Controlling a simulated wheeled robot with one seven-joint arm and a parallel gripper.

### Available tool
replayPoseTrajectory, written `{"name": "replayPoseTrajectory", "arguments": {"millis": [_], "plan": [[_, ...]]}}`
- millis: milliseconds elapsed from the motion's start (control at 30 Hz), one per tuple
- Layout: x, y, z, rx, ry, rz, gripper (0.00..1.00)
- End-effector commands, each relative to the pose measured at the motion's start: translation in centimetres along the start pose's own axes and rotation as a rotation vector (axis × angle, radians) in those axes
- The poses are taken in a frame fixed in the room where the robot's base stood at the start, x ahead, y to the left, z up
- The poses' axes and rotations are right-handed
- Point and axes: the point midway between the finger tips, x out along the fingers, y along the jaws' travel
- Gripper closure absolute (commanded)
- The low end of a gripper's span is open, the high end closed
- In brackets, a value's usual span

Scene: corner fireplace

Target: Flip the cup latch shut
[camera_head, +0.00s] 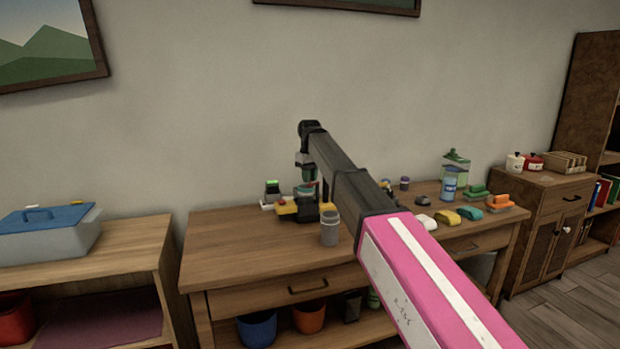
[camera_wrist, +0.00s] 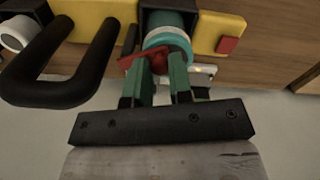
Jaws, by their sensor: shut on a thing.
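In the wrist view a teal cup-like cylinder (camera_wrist: 167,38) sits in a black holder on a yellow base (camera_wrist: 205,32). A small red piece (camera_wrist: 140,62), which looks like the latch, lies at the cylinder's near side. My gripper (camera_wrist: 165,66) has its green fingers at the red piece and appears shut on it, close against the teal cylinder. The fingers hide part of the red piece, so its exact angle is unclear. In the head view my gripper (camera_head: 306,178) points down over the yellow base (camera_head: 287,208) on the wooden workbench (camera_head: 225,245).
A thick black handle (camera_wrist: 65,75) loops beside the yellow base. A grey jar (camera_head: 330,230) stands in front of it on the bench. A blue jar (camera_head: 449,185), a green container (camera_head: 457,164) and several coloured pieces are at the right. The bench's left part is clear.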

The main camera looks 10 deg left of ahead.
Motion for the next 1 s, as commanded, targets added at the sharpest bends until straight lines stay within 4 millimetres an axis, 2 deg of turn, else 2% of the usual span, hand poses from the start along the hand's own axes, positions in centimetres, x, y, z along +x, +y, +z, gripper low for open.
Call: {"name": "replayPoseTrajectory", "arguments": {"millis": [400,567,867,900,933,967,1000], "plan": [[0.0,0.1,-1.6,0.374,0.000,0.000,1.00],[0.0,0.1,-1.8,0.433,0.000,0.000,1.00],[0.0,0.1,-1.8,0.438,0.000,0.000,1.00],[0.0,0.2,-1.8,0.438,0.000,0.000,0.70],[0.0,0.1,-1.8,0.438,0.000,0.000,0.60],[0.0,0.1,-1.8,0.438,0.000,0.000,0.55],[0.0,0.1,-1.8,0.438,0.000,0.000,0.55]]}}
